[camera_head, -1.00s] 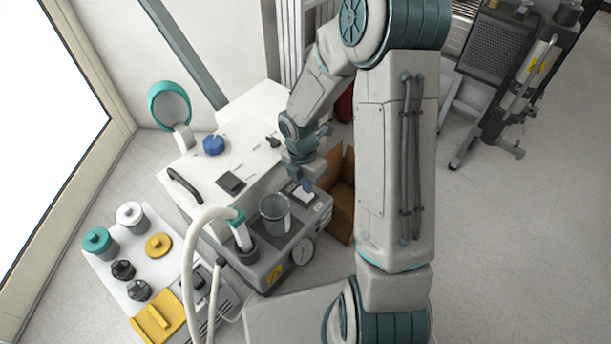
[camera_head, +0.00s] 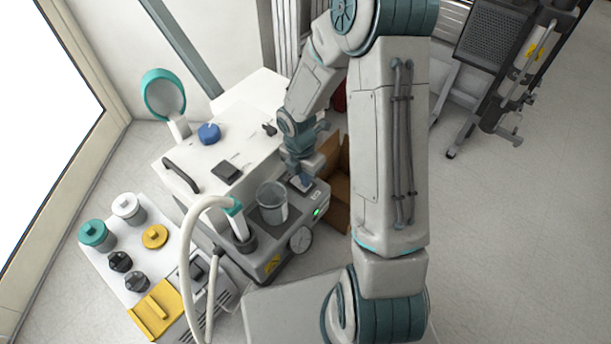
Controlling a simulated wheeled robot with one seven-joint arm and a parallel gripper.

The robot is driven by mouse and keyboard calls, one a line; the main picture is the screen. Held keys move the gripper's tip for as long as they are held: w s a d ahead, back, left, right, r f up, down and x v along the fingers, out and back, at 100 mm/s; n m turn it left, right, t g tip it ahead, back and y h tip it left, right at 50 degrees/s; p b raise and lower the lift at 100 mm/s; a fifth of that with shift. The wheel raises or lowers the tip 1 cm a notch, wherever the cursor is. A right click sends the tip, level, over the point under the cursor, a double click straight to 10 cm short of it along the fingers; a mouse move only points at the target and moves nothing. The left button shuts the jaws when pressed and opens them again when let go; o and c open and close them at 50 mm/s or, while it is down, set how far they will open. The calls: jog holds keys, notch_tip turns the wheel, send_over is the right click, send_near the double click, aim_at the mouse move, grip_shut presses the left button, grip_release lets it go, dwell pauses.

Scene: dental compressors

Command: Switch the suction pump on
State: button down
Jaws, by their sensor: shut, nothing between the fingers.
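The suction pump (camera_head: 272,262) is a low grey unit in front of the white cabinet. It carries a clear jar (camera_head: 272,203), a hose fitting and a round gauge (camera_head: 301,240) on its front. A small green light (camera_head: 317,212) glows on its front right. My gripper (camera_head: 304,184) is shut and empty, pointing down at the top right of the pump, where a light-coloured rocker switch (camera_head: 308,188) partly shows. The fingertips are at or just above the switch; I cannot tell whether they touch it.
A white cabinet (camera_head: 238,148) with a blue knob (camera_head: 209,133) stands behind the pump. A cardboard box (camera_head: 338,190) is close on its right. A white hose (camera_head: 188,250) loops at the left.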

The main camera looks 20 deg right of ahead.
aim_at(298, 180)
jog(key=shift+w+a, duration=0.1)
jog(key=shift+w+a+r+p, duration=0.35)
jog(key=shift+w+a+p, duration=0.1)
jog(key=shift+w, duration=0.15)
jog(key=shift+a+r, duration=0.15)
jog(key=shift+r, duration=0.05)
notch_tip(298, 180, up, 5)
jog(key=p, duration=0.5)
jog(key=shift+w+a+f, duration=0.1)
jog(key=r+p, duration=0.2)
jog(key=p, duration=0.1)
jog(key=shift+d+r, duration=0.2)
jog(key=shift+d, duration=0.1)
